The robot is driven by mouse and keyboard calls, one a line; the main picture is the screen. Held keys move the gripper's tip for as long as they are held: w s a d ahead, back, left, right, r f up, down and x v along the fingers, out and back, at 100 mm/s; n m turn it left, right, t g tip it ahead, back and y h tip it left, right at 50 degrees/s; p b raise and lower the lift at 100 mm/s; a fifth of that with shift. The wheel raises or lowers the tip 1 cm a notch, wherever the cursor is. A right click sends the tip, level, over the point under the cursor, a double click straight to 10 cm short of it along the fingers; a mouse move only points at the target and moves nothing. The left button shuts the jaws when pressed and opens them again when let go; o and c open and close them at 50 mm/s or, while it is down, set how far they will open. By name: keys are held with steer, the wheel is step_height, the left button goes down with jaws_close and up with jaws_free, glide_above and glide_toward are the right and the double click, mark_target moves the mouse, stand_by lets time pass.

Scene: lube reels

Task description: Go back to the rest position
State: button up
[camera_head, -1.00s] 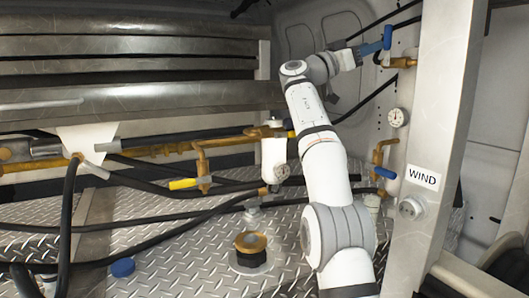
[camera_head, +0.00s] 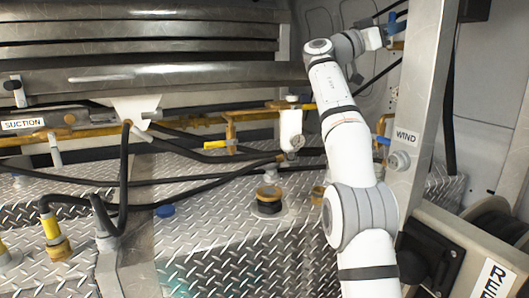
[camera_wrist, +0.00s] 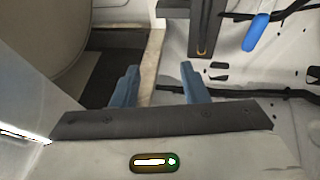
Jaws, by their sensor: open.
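My white arm reaches up along the right side of the head view, and my gripper (camera_head: 386,40) is at its top, close to the metal post. In the wrist view my gripper (camera_wrist: 160,78) shows two blue fingers spread apart with nothing between them. A blue handle (camera_wrist: 255,32) is beyond and to the right of the fingers, apart from them. The fingertips are too small to tell clearly there.
A metal post with a WIND label (camera_head: 405,136) stands just right of my arm. Yellow pipes, a yellow-handled valve (camera_head: 215,145) and black hoses (camera_head: 115,183) cross the left and middle. A brass-topped fitting (camera_head: 269,198) and a blue cap (camera_head: 165,211) sit on the diamond-plate deck.

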steer(key=s+a+f+n+t+y+p, duration=0.2)
steer(key=s+a+f+n+y+p, duration=0.25)
steer(key=f+n+y, duration=0.3)
steer(key=s+a+f+n+t+y+p, duration=0.2)
steer(key=s+a+f+n+y+p, duration=0.15)
steer(key=f+n+y+p, duration=0.35)
steer(key=s+a+f+g+y+p, duration=0.2)
steer(key=s+f, duration=0.4)
steer(key=s, duration=0.3)
steer(key=s+a+f+n+g+y+p, duration=0.1)
steer(key=s+a+f+y+p, duration=0.2)
steer(key=s+f, duration=0.4)
steer(key=s+a+f+g+y+p, duration=0.2)
steer(key=s+f, duration=0.4)
steer(key=s, duration=0.7)
steer(key=shift+s+a+f+n+g+p, duration=0.15)
steer(key=shift+a+f+n+g+p, duration=0.2)
steer(key=shift+a+p, duration=0.3)
